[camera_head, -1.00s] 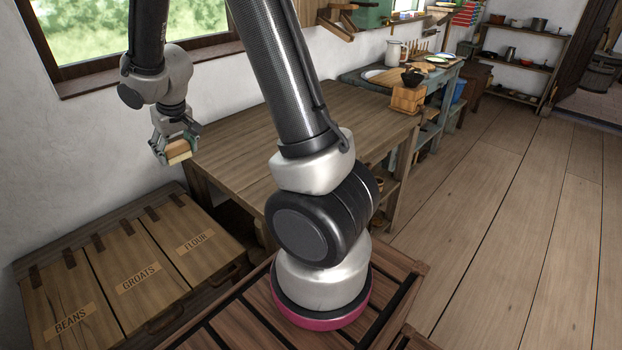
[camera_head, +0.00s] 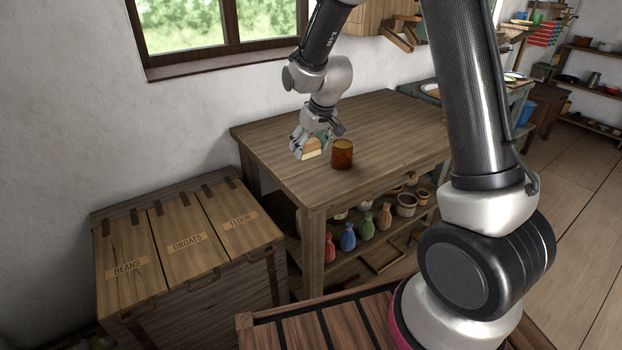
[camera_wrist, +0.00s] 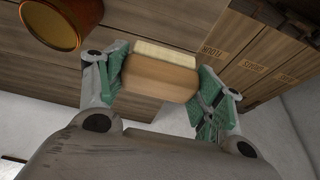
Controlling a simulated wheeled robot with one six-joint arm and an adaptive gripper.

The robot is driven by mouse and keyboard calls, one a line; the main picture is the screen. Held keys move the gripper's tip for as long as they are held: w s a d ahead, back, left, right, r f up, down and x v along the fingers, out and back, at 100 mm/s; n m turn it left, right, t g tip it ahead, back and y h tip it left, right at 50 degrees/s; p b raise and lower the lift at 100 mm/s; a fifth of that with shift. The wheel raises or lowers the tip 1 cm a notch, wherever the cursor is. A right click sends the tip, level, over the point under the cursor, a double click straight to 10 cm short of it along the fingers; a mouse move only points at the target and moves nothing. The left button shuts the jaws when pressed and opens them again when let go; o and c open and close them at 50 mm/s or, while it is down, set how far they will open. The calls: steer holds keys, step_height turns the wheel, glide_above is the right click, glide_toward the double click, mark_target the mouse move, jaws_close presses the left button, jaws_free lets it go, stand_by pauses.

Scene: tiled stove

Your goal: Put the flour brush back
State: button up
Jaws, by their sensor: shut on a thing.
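The flour brush (camera_head: 310,153) has a wooden block and pale bristles. My gripper (camera_head: 313,148) is shut on it, and it appears over the left part of the wooden table (camera_head: 275,139). In the wrist view the brush (camera_wrist: 160,75) sits crosswise between the two green-padded fingers of my gripper (camera_wrist: 158,82), bristles toward the top of the picture. I cannot tell how high it is above the tabletop. A brown cylindrical pot (camera_head: 342,156) stands on the table just right of the brush; it also shows in the wrist view (camera_wrist: 62,22).
A wooden chest (camera_head: 190,245) with lids marked BEANS, GROATS and FLOUR stands left of the table, lids closed. The tabletop behind the pot is clear.

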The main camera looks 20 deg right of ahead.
step_height(320, 180, down, 9)
steer(key=shift+a+r, duration=0.1)
steer(key=shift+r, duration=0.05)
stand_by(0.4)
steer(key=o, duration=1.1)
steer(key=s+d+f+v, duration=0.1)
steer(key=d+v, duration=0.2)
steer(key=v, duration=1.8)
steer(key=s+d+r+m, duration=0.1)
steer(key=s+d+r, duration=0.2)
steer(key=s, duration=0.5)
steer(key=s+d+r+m+h, duration=0.1)
steer(key=s+d+r, duration=0.2)
steer(key=s, duration=0.5)
steer(key=s+d+r+m, duration=0.1)
steer(key=s+d+r, duration=0.2)
steer(key=s, duration=0.6)
steer(key=shift+d+r+m, duration=0.2)
steer(key=shift+r+m, duration=0.05)
steer(key=shift+m, duration=0.05)
